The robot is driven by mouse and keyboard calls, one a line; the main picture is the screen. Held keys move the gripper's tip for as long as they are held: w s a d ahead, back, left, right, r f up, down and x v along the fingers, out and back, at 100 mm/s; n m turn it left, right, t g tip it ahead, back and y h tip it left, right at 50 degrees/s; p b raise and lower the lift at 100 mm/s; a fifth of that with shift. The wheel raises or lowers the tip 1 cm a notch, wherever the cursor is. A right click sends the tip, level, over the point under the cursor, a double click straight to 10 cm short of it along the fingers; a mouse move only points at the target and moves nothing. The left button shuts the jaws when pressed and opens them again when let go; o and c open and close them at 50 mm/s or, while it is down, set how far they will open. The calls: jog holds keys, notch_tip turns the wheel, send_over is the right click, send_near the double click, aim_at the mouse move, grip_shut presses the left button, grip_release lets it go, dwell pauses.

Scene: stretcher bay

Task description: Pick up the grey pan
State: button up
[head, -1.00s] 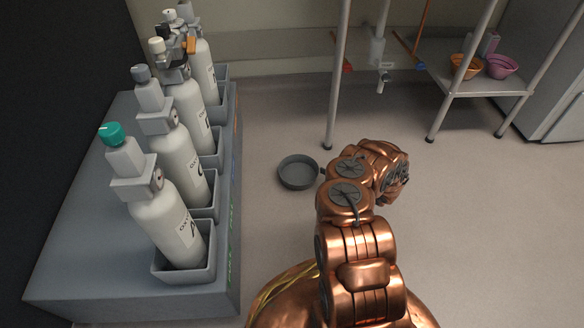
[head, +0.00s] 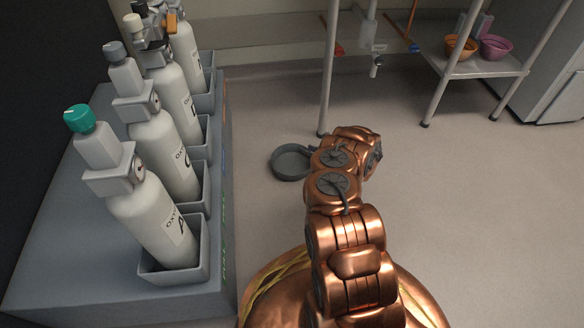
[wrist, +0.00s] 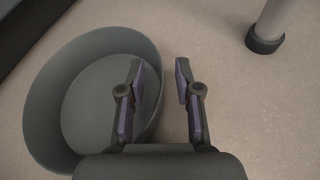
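The grey pan (head: 290,163) is a round, shallow vessel on the floor, just left of my copper arm in the head view. In the wrist view the pan (wrist: 40,112) fills the left side, with its open top towards the camera. My gripper (wrist: 159,68) is open, with a gap between its two dark fingers. The left finger overlaps the pan's right rim in the picture and the right finger is over bare floor. Nothing is held. I cannot tell whether a finger touches the pan.
A rack (head: 60,262) with several white oxygen cylinders (head: 150,225) stands on the left. A metal shelf post (head: 328,75) stands on the floor just behind the pan; a post foot (wrist: 265,42) shows in the wrist view. An orange bowl (head: 461,47) and a pink bowl (head: 495,46) sit on a low shelf.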

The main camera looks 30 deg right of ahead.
jog(key=shift+w, duration=0.1)
jog(key=shift+c, duration=0.2)
grip_shut()
dwell(0.5)
